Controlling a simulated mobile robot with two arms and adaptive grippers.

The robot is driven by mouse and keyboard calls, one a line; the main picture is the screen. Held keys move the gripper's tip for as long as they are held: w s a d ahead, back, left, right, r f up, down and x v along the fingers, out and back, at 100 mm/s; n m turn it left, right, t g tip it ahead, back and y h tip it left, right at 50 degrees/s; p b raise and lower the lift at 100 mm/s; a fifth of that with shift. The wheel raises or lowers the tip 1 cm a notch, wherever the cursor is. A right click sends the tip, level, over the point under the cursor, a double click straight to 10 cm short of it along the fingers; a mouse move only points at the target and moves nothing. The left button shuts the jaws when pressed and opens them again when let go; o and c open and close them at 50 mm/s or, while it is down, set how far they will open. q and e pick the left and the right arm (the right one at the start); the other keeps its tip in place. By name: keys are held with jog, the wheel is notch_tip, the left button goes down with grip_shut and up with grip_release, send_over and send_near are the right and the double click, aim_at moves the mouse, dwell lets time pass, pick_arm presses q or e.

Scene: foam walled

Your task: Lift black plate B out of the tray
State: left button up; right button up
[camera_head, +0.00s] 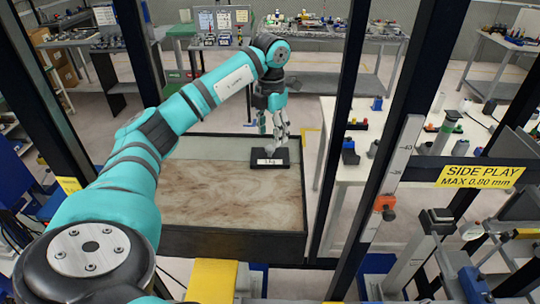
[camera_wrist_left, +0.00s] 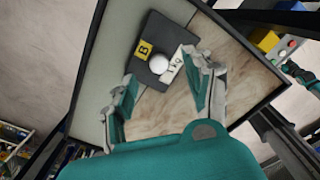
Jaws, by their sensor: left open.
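Black plate B (camera_head: 270,155) lies at the far right part of the tray (camera_head: 180,243). In the left wrist view the plate (camera_wrist_left: 181,36) shows a yellow B label, a white round knob (camera_wrist_left: 158,64) and a white weight label. My left gripper (camera_head: 273,140) reaches down over the plate. In the left wrist view my left gripper (camera_wrist_left: 164,76) is open, with a finger to each side of the knob and a gap between. I cannot tell if the fingers touch the plate. The right gripper is not clearly seen; a small teal part (camera_wrist_left: 303,76) shows at the right edge.
Dark walls edge the tray, and its brown floor in front of the plate is clear. Dark upright posts (camera_head: 415,95) stand to the right. A white table (camera_head: 345,172) with small parts stands beyond. A yellow block (camera_head: 212,280) sits at the tray's near side.

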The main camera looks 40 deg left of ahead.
aim_at(270, 147)
pick_arm(q)
jog(key=shift+s+f, duration=0.1)
jog(key=shift+f, duration=0.05)
jog(key=shift+f+p, duration=0.3)
jog(key=shift+p, duration=0.2)
notch_tip(270, 147, down, 4)
jog(key=shift+a+r+p, duration=0.1)
jog(key=shift+r+p, duration=0.05)
jog(key=shift+p, duration=0.9)
jog(key=shift+f, duration=0.45)
pick_arm(e)
jog(key=r, duration=0.1)
jog(key=s+r, duration=0.2)
jog(key=shift+d, duration=0.35)
pick_arm(q)
jog(key=shift+c, duration=0.2)
pick_arm(e)
jog(key=shift+w, duration=0.1)
pick_arm(q)
jog(key=c, duration=0.4)
grip_shut()
pick_arm(e)
jog(key=shift+w+r, duration=0.1)
jog(key=shift+w, duration=0.15)
